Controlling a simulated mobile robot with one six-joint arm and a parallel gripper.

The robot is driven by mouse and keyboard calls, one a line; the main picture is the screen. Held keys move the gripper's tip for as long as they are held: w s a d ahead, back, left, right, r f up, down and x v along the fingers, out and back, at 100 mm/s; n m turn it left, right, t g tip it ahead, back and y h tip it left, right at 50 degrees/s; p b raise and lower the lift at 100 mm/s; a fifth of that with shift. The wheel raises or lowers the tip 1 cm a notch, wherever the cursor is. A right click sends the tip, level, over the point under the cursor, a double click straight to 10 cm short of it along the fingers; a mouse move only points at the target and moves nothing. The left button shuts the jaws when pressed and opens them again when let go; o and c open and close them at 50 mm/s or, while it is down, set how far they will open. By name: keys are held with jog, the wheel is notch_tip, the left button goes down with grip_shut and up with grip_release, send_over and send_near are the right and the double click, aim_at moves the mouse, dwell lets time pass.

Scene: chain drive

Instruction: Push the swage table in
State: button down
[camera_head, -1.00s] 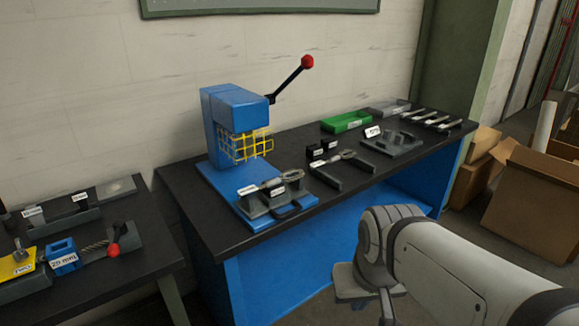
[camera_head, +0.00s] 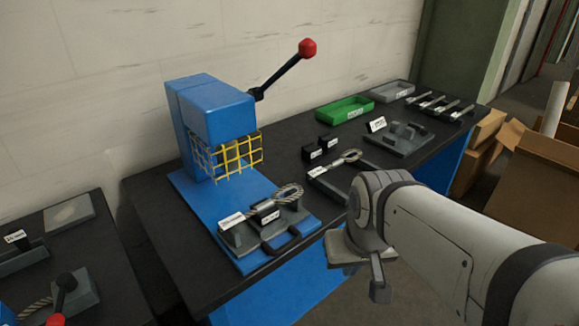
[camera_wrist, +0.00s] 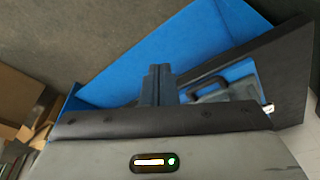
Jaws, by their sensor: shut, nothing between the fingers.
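The swage table (camera_head: 240,240) is a dark grey plate at the front end of the press's blue base, out in front of the yellow guard. It carries a looped wire rope (camera_head: 291,193) and labelled blocks, and has a black handle (camera_head: 283,246) on its front edge. My gripper (camera_head: 380,291) is shut and empty, pointing down in front of the bench, apart from the table and to the right of its handle. In the wrist view the shut fingers (camera_wrist: 158,72) show beside the handle (camera_wrist: 207,82), with a gap.
The blue press (camera_head: 215,110) has a yellow mesh guard (camera_head: 238,156) and a red-knobbed lever (camera_head: 307,48). A green tray (camera_head: 345,109), fixtures and tools lie farther right on the black bench. Another bench stands at left. Cardboard boxes (camera_head: 535,175) stand at right.

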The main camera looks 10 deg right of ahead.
jog(key=w+d+f+m+t+y, duration=0.1)
jog(key=w+f+m+t+y, duration=0.1)
jog(key=w+m, duration=0.3)
jog(key=w+d+f+m+t+y, duration=0.2)
jog(key=w+m, duration=0.4)
jog(key=w, duration=0.6)
jog(key=shift+w+d+t+y, duration=0.15)
jog(key=shift+d+t+y, duration=0.05)
jog(key=shift+t+y, duration=0.35)
jog(key=shift+f, duration=0.1)
jog(key=shift+w+a+r+p+x, duration=0.15)
jog(key=shift+w+a+r+x, duration=0.15)
jog(key=shift+x, duration=1.85)
jog(key=shift+w+a+r+p+x, duration=0.15)
jog(key=shift+r+x, duration=0.25)
jog(key=shift+x, duration=1.75)
jog(key=shift+w+a+r+p+x, duration=0.1)
jog(key=shift+w+a+r+x, duration=0.2)
jog(key=shift+x, duration=1.85)
jog(key=shift+d, duration=0.1)
